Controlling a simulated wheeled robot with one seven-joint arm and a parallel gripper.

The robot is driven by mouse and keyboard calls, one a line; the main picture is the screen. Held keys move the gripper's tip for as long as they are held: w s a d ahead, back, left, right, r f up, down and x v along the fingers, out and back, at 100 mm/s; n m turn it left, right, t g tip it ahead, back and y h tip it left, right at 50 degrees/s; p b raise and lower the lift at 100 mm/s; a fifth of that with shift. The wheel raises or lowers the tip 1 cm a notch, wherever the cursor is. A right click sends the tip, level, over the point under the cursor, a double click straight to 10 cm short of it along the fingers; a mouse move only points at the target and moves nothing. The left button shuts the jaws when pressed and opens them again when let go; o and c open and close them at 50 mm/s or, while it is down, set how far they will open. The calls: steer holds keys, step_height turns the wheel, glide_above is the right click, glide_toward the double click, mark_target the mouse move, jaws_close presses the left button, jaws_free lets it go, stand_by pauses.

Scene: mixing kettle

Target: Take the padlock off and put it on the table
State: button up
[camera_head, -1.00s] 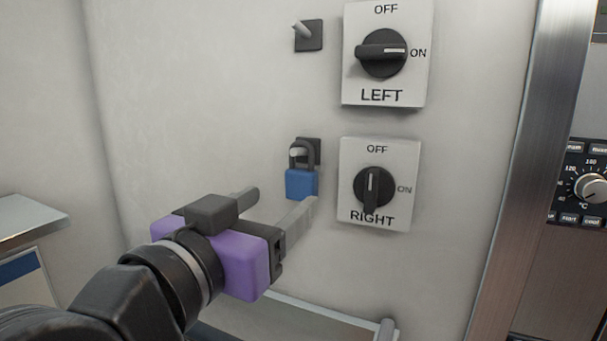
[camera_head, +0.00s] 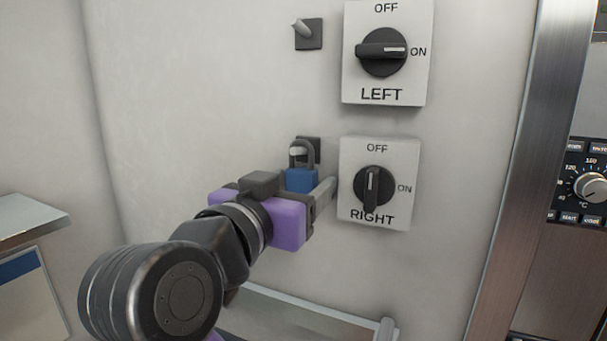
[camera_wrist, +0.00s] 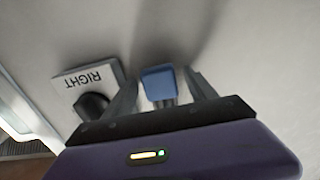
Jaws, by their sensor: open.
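The padlock (camera_head: 300,180) has a blue body and a grey shackle. It hangs from the lower peg on the wall, left of the RIGHT switch. In the wrist view the blue padlock (camera_wrist: 160,83) shows between my two fingers. My gripper (camera_head: 312,184) is open, with its fingers on either side of the padlock body and its purple housing below and in front. In the wrist view my gripper (camera_wrist: 163,85) shows gaps between the fingers and the padlock. The lower part of the padlock is hidden by my gripper in the head view.
The RIGHT switch (camera_head: 373,188) is close beside my right finger. The LEFT switch (camera_head: 383,53) and an empty upper peg (camera_head: 303,31) are above. A ledge or table (camera_head: 300,315) is below on the wall. A counter (camera_head: 28,219) is at the left.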

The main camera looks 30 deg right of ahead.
mark_target(298, 178)
jaws_close()
steer(key=shift+s+a+r+p, duration=0.1)
steer(key=shift+a+r+p, duration=0.1)
steer(key=shift+r, duration=0.15)
steer(key=shift+s+a+r+p, duration=0.1)
steer(key=shift+r+p, duration=0.05)
steer(key=shift+r, duration=0.2)
steer(key=shift+d, duration=0.1)
steer(key=shift+v, duration=2.7)
